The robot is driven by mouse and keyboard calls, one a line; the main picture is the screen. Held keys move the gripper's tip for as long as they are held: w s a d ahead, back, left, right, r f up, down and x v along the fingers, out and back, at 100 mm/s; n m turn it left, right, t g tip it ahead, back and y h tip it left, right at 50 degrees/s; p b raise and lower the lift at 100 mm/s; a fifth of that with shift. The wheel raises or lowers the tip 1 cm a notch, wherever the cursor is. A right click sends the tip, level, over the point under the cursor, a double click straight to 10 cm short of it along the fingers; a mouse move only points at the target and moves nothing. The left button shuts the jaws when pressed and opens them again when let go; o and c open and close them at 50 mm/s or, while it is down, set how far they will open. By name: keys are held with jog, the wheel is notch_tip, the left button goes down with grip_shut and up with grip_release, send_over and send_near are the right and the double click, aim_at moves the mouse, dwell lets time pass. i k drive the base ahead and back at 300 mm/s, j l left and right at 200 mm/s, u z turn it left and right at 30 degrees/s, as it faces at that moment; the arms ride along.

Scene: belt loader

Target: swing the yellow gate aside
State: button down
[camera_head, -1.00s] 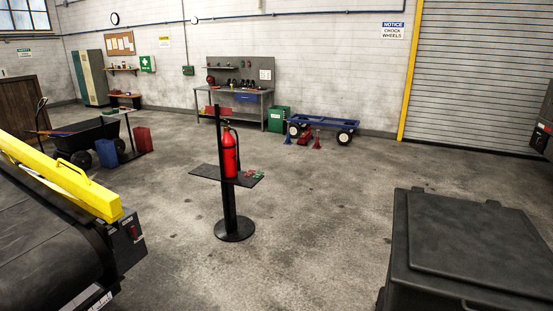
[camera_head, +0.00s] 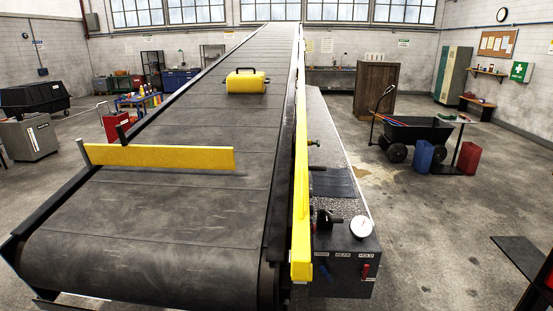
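The yellow gate (camera_head: 160,157) is a flat bar reaching across the lower part of the belt (camera_head: 150,215) from the left rail. Its left end is at a dark post on that rail. Its right end stops over the belt, short of the right rail. A yellow case (camera_head: 247,82) with a black handle lies on the belt farther up, beyond the gate and apart from it. My gripper is not in view.
A yellow side rail (camera_head: 301,190) runs along the belt's right side. Beside it is a control box (camera_head: 345,262) with a gauge and a red switch. A cart (camera_head: 412,135) stands at right, with blue and red cans near it. Floor between is open.

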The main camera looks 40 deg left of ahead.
aim_at(209, 158)
jog(key=i+j+u, duration=0.25)
jog(key=i+u, duration=1.15)
jog(key=i+l+u, duration=0.45)
jog(key=i+j, duration=0.05)
jog(key=j, duration=0.05)
